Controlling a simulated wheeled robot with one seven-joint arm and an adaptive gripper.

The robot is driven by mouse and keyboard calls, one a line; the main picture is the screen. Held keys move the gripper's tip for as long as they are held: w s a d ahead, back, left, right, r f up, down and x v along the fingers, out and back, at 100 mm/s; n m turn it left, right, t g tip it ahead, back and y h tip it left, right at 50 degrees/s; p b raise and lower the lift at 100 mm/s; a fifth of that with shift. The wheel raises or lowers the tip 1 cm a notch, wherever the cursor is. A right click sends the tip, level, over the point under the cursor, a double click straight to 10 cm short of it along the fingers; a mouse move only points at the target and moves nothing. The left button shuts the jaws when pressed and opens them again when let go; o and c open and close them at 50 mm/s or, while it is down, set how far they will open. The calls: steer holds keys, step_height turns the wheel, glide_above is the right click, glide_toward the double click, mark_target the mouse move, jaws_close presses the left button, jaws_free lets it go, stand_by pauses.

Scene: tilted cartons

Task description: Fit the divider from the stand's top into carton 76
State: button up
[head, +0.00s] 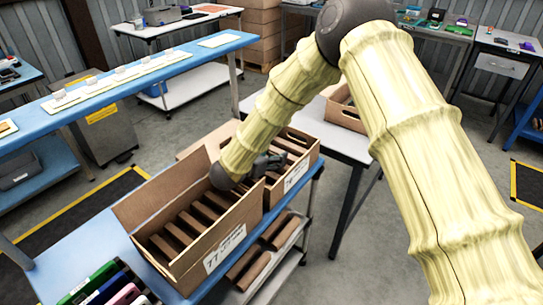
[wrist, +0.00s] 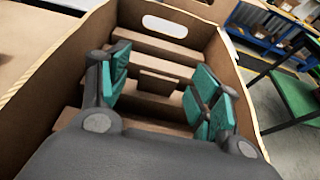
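Carton 76 (head: 297,181) stands tilted behind another carton marked 77 (head: 222,252) on the blue-topped stand (head: 95,243). My gripper (head: 262,168) is at the left end of carton 76. In the wrist view my gripper (wrist: 158,92) has its two teal-padded fingers spread apart, with a clear gap between them. Brown crosswise dividers (wrist: 160,48) sit in the carton (wrist: 90,35) below and beyond the fingers. A short brown piece (wrist: 158,83) shows between the fingers, touching neither pad visibly. I cannot pick out a separate loose divider on the stand's top.
Brown pieces (head: 245,265) lie on the shelf below. A white table (head: 335,135) with another carton (head: 345,110) stands behind. A long blue bench (head: 150,75) runs at the left.

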step_height(320, 180, up, 17)
steer(key=shift+p, duration=0.35)
stand_by(1.2)
